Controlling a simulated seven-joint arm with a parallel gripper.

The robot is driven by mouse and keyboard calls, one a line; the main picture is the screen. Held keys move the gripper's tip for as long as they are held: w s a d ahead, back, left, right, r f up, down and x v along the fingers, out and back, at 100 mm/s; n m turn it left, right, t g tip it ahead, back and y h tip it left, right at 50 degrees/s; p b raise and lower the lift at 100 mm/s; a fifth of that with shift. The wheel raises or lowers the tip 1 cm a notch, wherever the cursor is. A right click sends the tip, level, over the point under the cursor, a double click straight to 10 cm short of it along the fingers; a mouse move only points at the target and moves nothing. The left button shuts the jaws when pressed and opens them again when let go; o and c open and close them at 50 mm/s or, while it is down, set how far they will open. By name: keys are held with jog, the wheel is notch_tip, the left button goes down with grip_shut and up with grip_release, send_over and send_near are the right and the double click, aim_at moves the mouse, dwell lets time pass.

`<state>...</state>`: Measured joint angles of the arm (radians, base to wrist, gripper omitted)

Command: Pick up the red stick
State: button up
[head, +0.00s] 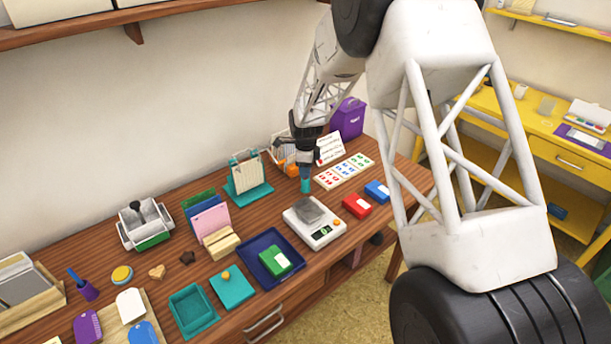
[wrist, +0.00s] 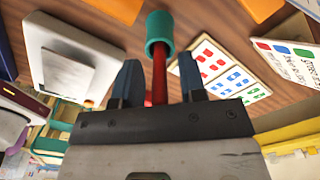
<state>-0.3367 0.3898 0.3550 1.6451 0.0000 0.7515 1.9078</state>
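The red stick (wrist: 159,82) runs from a teal cylindrical end (wrist: 160,32) back toward my gripper's palm in the wrist view. My gripper (wrist: 159,60) is open, with one dark blue finger on each side of the stick and a visible gap on both sides. In the head view my gripper (head: 306,168) points down over the back right of the table, and the teal end (head: 306,185) shows just below it. The red shaft is hidden there. I cannot tell whether the teal end touches the table.
A sticker card (head: 343,171) lies to the right. Red (head: 352,205) and blue (head: 377,191) inkpads are nearby. A teal rack (head: 247,172) and wire basket (head: 283,150) stand left and behind.

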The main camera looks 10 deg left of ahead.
grip_shut()
jog(key=shift+r, duration=5)
jog(key=w+d+f, duration=0.2)
jog(key=w+d, duration=0.4)
jog(key=d, duration=0.4)
jog(key=shift+d, duration=0.35)
jog(key=shift+f, duration=0.1)
